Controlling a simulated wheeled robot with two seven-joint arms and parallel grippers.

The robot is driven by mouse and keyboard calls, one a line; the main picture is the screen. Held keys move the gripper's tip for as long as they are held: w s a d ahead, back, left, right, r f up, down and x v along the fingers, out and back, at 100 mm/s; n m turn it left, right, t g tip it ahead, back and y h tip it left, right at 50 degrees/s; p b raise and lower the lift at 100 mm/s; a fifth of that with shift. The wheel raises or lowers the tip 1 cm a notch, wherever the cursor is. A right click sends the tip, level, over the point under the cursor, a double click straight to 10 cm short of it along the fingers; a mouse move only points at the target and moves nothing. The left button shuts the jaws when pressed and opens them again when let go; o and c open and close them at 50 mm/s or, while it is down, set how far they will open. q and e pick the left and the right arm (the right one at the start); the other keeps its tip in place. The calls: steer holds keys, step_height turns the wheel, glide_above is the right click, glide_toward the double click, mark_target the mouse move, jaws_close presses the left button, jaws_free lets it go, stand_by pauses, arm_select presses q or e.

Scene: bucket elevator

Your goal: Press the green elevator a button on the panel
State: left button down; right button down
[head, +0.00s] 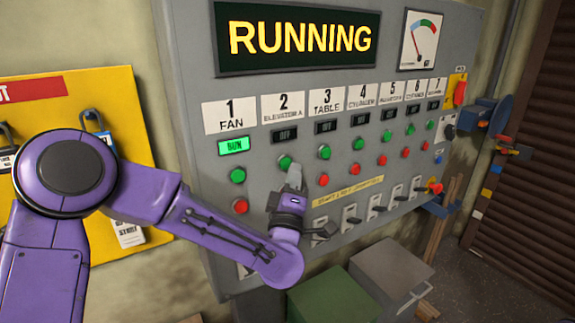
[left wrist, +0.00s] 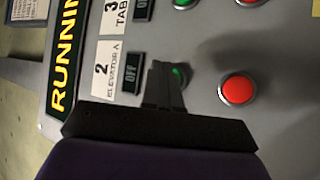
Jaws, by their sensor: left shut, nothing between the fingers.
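The grey control panel (head: 190,60) fills the middle of the head view. The green Elevator A button (head: 285,162) sits in column 2, under a dark display (head: 285,136) that reads OFF. My left gripper (head: 295,176) is shut and empty, its fingertips just below and right of this button in the head view. In the left wrist view the shut fingers (left wrist: 166,82) partly cover the green button (left wrist: 180,72). I cannot tell whether they touch it. The column 2 red button (left wrist: 238,88) is clear in that view but hidden behind the gripper in the head view. My right gripper is not in view.
The top sign (head: 300,38) reads RUNNING. Column 1, Fan, has a lit RUN display (head: 233,146). More green and red buttons lie to the right, with several levers (head: 350,216) below. A green box (head: 334,296) and a grey box (head: 390,272) stand beneath the panel.

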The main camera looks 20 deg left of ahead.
arm_select(q)
steer(key=shift+w+a, duration=0.1)
steer(key=shift+w+a, duration=0.25)
steer(key=shift+a, duration=0.05)
steer(key=shift+w+a, duration=0.25)
steer(key=shift+a, duration=0.1)
stand_by(0.8)
stand_by(0.4)
steer(key=shift+s+d+b, duration=0.55)
steer(key=shift+d+b, duration=0.05)
steer(key=shift+d, duration=0.1)
steer(key=shift+s+d+b, duration=0.5)
steer(key=shift+s+d, duration=0.25)
steer(key=shift+d, duration=0.25)
steer(key=shift+s+d+b, duration=0.5)
steer(key=shift+s+d, duration=0.25)
steer(key=shift+d, duration=0.2)
